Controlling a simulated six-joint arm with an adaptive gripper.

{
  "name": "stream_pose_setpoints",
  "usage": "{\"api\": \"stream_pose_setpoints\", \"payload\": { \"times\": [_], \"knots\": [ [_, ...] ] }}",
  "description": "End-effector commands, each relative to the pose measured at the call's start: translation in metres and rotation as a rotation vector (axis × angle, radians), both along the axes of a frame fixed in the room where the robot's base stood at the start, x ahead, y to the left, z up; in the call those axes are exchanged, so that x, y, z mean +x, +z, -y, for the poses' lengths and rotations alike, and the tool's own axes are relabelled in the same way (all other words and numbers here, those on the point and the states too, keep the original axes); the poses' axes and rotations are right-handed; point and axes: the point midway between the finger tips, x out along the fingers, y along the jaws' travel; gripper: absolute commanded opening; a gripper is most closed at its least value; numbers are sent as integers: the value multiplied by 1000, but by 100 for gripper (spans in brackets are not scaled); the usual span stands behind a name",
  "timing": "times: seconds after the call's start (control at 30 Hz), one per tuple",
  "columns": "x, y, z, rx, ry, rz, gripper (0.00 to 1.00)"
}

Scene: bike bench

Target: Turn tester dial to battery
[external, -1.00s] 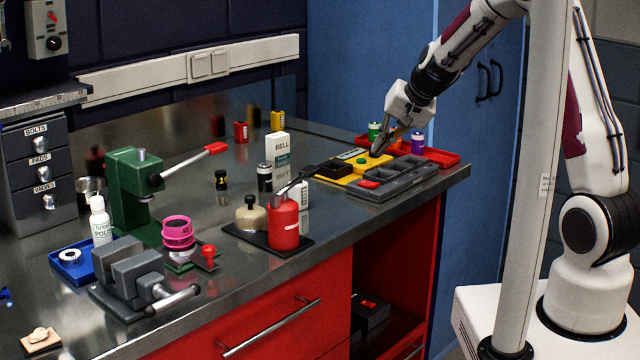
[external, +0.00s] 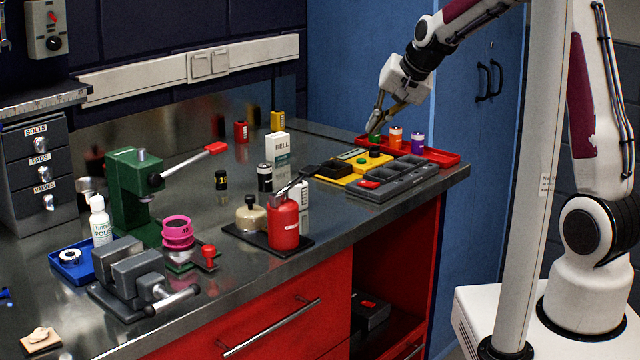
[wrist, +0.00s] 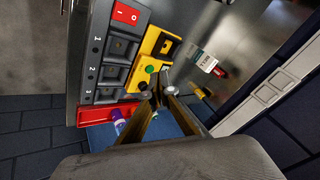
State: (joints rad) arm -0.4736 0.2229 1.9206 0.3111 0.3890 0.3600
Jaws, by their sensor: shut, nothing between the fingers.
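The yellow tester (external: 352,173) lies near the right end of the steel bench. It has a green button (external: 362,160) and a round black dial (external: 375,151) at its far right end; I cannot read the dial's setting. In the wrist view the tester (wrist: 139,63) shows its green button (wrist: 150,69) and the black dial (wrist: 143,86) close to my fingers. My gripper (external: 373,128) is shut and empty, above and behind the dial, near the green battery (external: 374,141). In the wrist view my fingers (wrist: 162,88) hide part of the tester's end.
A red tray (external: 446,158) behind holds an orange battery (external: 396,138) and a purple battery (external: 417,142). A grey numbered tray (external: 402,187) with a red switch (external: 369,184) is in front.

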Motion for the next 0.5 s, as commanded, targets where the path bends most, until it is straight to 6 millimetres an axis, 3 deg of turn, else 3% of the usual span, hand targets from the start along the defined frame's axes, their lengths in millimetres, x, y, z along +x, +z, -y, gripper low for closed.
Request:
{"api": "stream_pose_setpoints", "payload": {
  "times": [0.17,0.33,0.5],
  "knots": [
    [0,0,0,0,0,0,0],
    [2,-2,2,-1,-6,-3,35],
    [12,-14,10,-10,-23,-18,35]
  ]
}}
